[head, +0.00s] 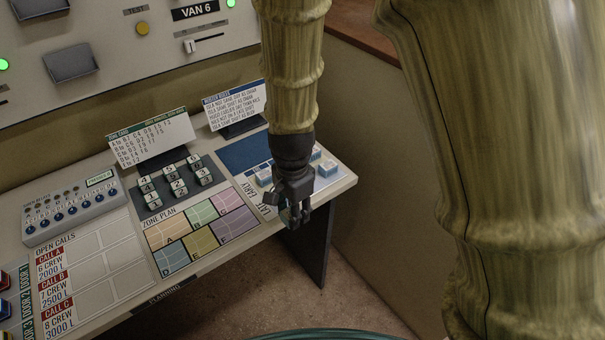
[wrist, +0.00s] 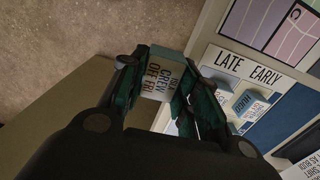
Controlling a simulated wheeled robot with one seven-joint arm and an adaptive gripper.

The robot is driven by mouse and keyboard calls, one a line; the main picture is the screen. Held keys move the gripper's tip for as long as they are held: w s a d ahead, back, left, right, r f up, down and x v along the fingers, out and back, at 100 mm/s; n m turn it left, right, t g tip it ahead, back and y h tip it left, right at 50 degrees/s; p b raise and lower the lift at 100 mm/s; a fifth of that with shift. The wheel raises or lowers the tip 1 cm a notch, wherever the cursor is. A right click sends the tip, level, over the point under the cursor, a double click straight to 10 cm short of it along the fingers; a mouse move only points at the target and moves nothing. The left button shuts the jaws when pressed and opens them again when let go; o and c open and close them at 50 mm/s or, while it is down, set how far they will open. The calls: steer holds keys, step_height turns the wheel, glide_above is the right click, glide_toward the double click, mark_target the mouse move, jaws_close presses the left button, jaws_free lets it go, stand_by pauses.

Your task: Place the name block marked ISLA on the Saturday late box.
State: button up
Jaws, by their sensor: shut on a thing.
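My gripper (head: 294,209) is over the front right edge of the desk, above the near side of the roster board. In the wrist view my gripper (wrist: 158,92) is shut on a pale name block (wrist: 157,80) with blue-grey sides. Its top seems to read ISLA, CREW, OFF FRI; the small name line is hard to read. The block is hidden by the fingers in the head view. The roster board (wrist: 227,63) has columns marked LATE and EARLY; its day labels and the Saturday late box cannot be made out.
Other name blocks sit on the board, one at its left (head: 264,177) and one at its right (head: 327,168). A roster notes card (head: 235,104) stands behind. The zone plan (head: 200,230) and numbered cubes (head: 176,186) lie to the left. Floor (head: 345,290) is beyond the desk edge.

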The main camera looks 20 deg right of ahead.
steer(key=shift+w+d+r, duration=0.1)
steer(key=shift+w, duration=0.1)
steer(key=w+d+p, duration=0.1)
steer(key=w+d, duration=0.1)
steer(key=w, duration=0.2)
steer(key=w+d+f+p, duration=0.1)
steer(key=w+d+p, duration=0.1)
steer(key=w, duration=0.3)
steer(key=w+d+p, duration=0.1)
steer(key=w+d, duration=0.2)
steer(key=w, duration=0.1)
steer(key=shift+w+d+f, duration=0.2)
steer(key=shift+w+f, duration=0.05)
steer(key=shift+w, duration=0.05)
steer(key=shift+f+p, duration=0.95)
steer(key=shift+f, duration=0.8)
steer(key=shift+f, duration=0.15)
steer(key=o, duration=0.9)
steer(key=shift+r+b, duration=1.7)
steer(key=shift+r, duration=4.45)
